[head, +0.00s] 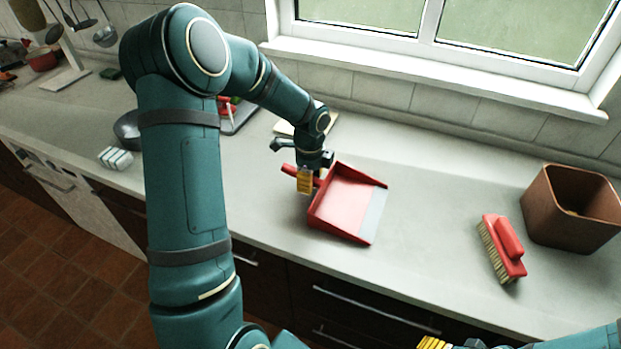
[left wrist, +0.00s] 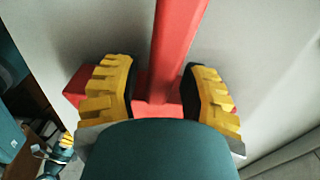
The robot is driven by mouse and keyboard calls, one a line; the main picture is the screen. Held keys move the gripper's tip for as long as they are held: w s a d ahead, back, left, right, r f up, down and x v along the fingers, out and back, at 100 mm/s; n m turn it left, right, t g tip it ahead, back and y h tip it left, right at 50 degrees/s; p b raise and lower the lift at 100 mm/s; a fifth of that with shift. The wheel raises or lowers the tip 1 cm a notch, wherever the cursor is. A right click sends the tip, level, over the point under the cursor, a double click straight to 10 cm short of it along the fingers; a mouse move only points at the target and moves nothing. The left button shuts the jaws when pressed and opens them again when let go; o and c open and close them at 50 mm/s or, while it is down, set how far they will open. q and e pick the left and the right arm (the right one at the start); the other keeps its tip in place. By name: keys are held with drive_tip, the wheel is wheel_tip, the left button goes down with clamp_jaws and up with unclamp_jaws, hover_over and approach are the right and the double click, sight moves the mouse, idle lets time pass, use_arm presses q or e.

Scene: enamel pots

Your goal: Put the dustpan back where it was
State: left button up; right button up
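The red dustpan (head: 343,205) lies on the counter near the middle of the head view, its grey lip toward the right and its handle toward the left. My left gripper (head: 309,180) is at the handle. In the left wrist view, the two yellow fingers of my left gripper (left wrist: 160,92) are apart, one on each side of the red handle (left wrist: 178,40), with gaps visible on both sides. The pan's far part is hidden there behind my gripper body. My right gripper (head: 436,343) barely shows at the bottom edge, and its opening cannot be made out.
A red brush (head: 503,248) with pale bristles lies to the right, beside a brown square bin (head: 572,208). The counter (head: 430,205) is clear between dustpan and brush. A grey ribbed block (head: 115,158) and a dark bowl (head: 128,130) stand to the left. The window wall bounds the back.

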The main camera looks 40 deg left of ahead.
use_arm(q)
wheel_tip(320, 180, up, 12)
drive_tip(key=p, duration=0.2)
idle(0.4)
drive_tip(key=shift+r, duration=0.1)
idle(0.4)
